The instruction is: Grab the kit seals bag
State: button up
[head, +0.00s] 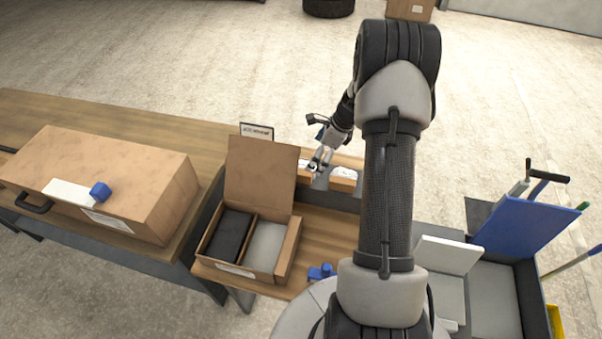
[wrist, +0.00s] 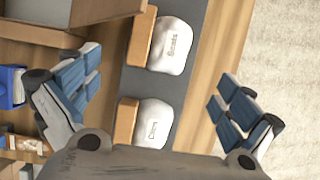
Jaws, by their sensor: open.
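Two white bags, each in a small orange-brown holder, sit on a grey strip. The upper one in the wrist view (wrist: 174,45) has a small sideways label that seems to read "Seals". It appears to be the left bag in the head view (head: 305,168), partly hidden by my gripper. The lower bag (wrist: 155,122) has a shorter label that I cannot read clearly; it shows at right in the head view (head: 344,173). My gripper (wrist: 155,78) is open and empty, its fingers apart on either side of the strip, above the bags. It also shows in the head view (head: 321,159).
An open cardboard box (head: 286,252) with dark and grey contents stands left of my arm. A blue object (head: 320,272) lies on the wooden bench near it. A large closed carton (head: 120,180) is at far left. A blue panel (head: 525,228) stands at right.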

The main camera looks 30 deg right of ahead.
aim_at(302, 168)
jog(key=x, duration=0.4)
jog(key=b+x, duration=0.1)
jog(key=x, duration=0.2)
jog(key=shift+w+a+f, duration=0.2)
jog(key=shift+w+f, duration=0.05)
jog(key=shift+w, duration=0.1)
jog(key=shift+r, duration=0.1)
jog(key=c, duration=1.3)
jog(key=shift+r, duration=0.1)
